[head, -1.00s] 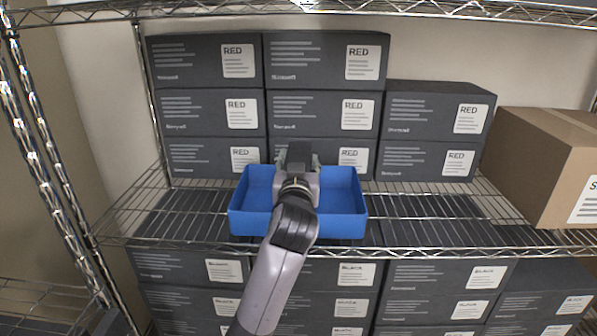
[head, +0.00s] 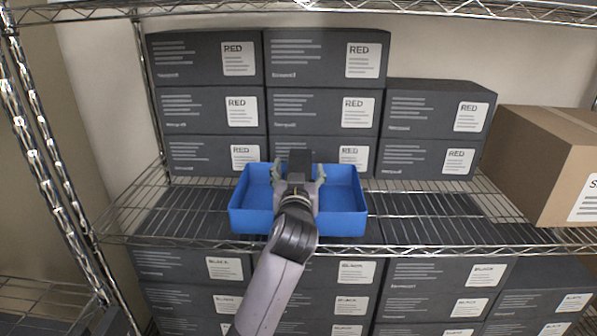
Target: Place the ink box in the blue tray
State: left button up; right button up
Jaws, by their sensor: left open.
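The blue tray (head: 341,222) sits on the middle wire shelf, in front of the stacked dark boxes. The ink box (head: 300,163), small and dark, stands at the tray's middle, with its top showing above the back rim. Its lower part is hidden by my left gripper, so I cannot see whether it touches the tray floor. My left gripper (head: 299,172) reaches over the tray's front wall. Its fingers are spread open, one on each side of the ink box. My right gripper is not in view.
Dark boxes labelled RED (head: 325,110) are stacked behind the tray. Boxes labelled BLACK (head: 425,275) fill the level below. A cardboard carton (head: 540,170) stands at the right. The wire shelf (head: 425,205) is bare right of the tray. A metal post (head: 45,150) rises at the left.

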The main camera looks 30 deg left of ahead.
pick_arm(q)
jog(key=shift+r, duration=0.1)
jog(key=b+v, duration=0.3)
jog(key=v, duration=0.9)
